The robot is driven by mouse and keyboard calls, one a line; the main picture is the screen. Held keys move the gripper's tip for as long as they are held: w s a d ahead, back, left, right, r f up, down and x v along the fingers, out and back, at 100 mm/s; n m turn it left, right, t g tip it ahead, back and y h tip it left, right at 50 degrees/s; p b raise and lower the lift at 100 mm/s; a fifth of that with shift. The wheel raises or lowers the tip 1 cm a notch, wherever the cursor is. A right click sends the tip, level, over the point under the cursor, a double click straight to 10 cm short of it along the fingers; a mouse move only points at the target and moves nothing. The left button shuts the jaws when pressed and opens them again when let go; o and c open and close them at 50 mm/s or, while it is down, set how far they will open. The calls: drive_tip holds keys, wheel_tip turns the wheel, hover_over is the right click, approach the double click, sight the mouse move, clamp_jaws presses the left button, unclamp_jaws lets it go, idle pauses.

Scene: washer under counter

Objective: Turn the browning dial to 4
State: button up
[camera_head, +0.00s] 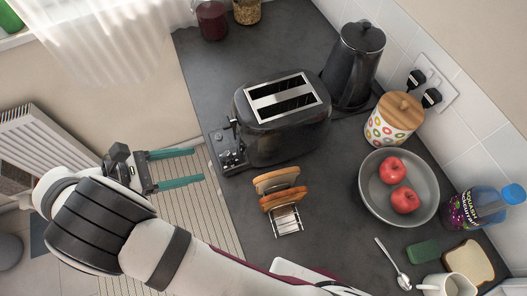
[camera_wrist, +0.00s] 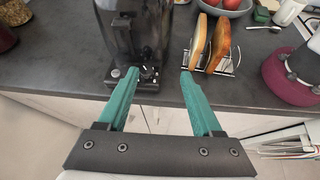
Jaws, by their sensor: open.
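The black toaster (camera_head: 288,135) stands on the dark counter with two slots in its silver top. Its control end (camera_head: 230,152) faces my gripper and carries a lever and small knobs. The browning dial's markings and setting are too small to read. In the wrist view the toaster (camera_wrist: 140,30) is ahead, with its control panel (camera_wrist: 147,74) low, partly behind my left finger. My gripper (camera_head: 198,165) has two teal fingers, spread apart and empty. It is off the counter's edge, a short way from the control end. Its fingers (camera_wrist: 159,75) also show in the wrist view.
A toast rack (camera_head: 286,222) with toast stands close beside the toaster. A dark kettle (camera_head: 354,65) is behind it. A patterned jar (camera_head: 393,120) and a bowl (camera_head: 370,205) of apples are farther right. Free room lies off the counter's front edge.

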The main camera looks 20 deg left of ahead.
drive_tip(key=w+d+r+m+g, duration=0.3)
drive_tip(key=w+d+m, duration=0.15)
drive_tip(key=d, duration=0.25)
drive_tip(key=w+d+r+m+g, duration=0.3)
drive_tip(key=d+r+m+g, duration=0.15)
drive_tip(key=d, duration=0.25)
drive_tip(key=s+d+r+m+g+y, duration=0.1)
drive_tip(key=d+r+m+g+y, duration=0.1)
drive_tip(key=d+m, duration=0.7)
drive_tip(key=d+g+y, duration=0.1)
drive_tip(key=d, duration=0.1)
drive_tip(key=shift+s+d+r+g, duration=0.15)
drive_tip(key=shift+s+d+g, duration=0.1)
drive_tip(key=shift+d+g, duration=0.1)
